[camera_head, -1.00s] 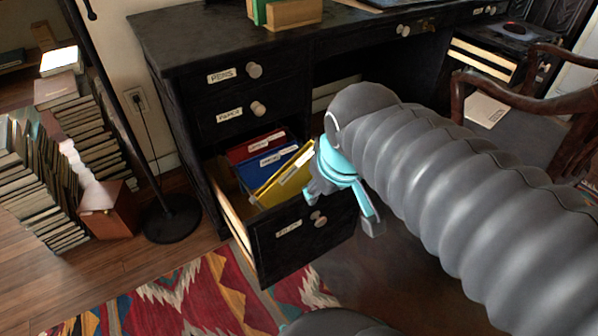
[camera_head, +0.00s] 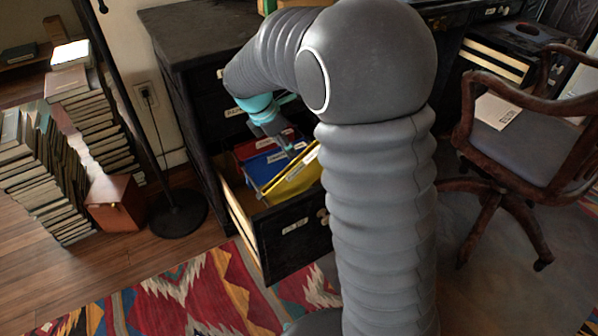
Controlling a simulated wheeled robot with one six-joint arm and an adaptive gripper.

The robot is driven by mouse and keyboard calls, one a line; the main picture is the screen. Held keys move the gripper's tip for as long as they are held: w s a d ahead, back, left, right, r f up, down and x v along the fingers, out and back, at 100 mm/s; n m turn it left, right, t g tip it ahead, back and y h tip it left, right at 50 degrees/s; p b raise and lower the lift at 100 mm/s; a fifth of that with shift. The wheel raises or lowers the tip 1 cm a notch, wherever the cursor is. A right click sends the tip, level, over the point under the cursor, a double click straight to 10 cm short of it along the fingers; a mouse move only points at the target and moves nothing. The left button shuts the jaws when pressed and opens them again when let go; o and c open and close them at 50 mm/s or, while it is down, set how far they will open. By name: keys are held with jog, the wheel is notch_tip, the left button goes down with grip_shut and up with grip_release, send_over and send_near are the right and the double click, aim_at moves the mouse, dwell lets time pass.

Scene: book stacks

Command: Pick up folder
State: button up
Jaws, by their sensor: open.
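Red, blue and yellow folders stand in the pulled-out bottom drawer (camera_head: 296,238) of the black desk. The red folder (camera_head: 243,150) is at the back, the blue folder (camera_head: 262,168) in the middle and the yellow folder (camera_head: 291,183) in front, leaning. Each has a white label on its top edge. My gripper (camera_head: 284,142) is open and points down over the drawer, close above the red and blue folders. Whether its fingers touch a folder I cannot tell. My arm hides the right side of the drawer and part of the yellow folder.
The black desk (camera_head: 172,22) stands behind the drawer. A lamp base (camera_head: 176,214) and stacked books (camera_head: 40,165) are on the left. A wooden chair (camera_head: 530,135) is on the right. A patterned rug (camera_head: 190,295) lies in front.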

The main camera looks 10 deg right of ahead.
aim_at(301, 172)
jog(key=shift+n, duration=0.3)
jog(key=b+x, duration=0.1)
jog(key=x, duration=0.6)
jog(key=b+x, duration=0.1)
jog(key=x, duration=0.6)
jog(key=shift+w+f, duration=0.25)
grip_shut()
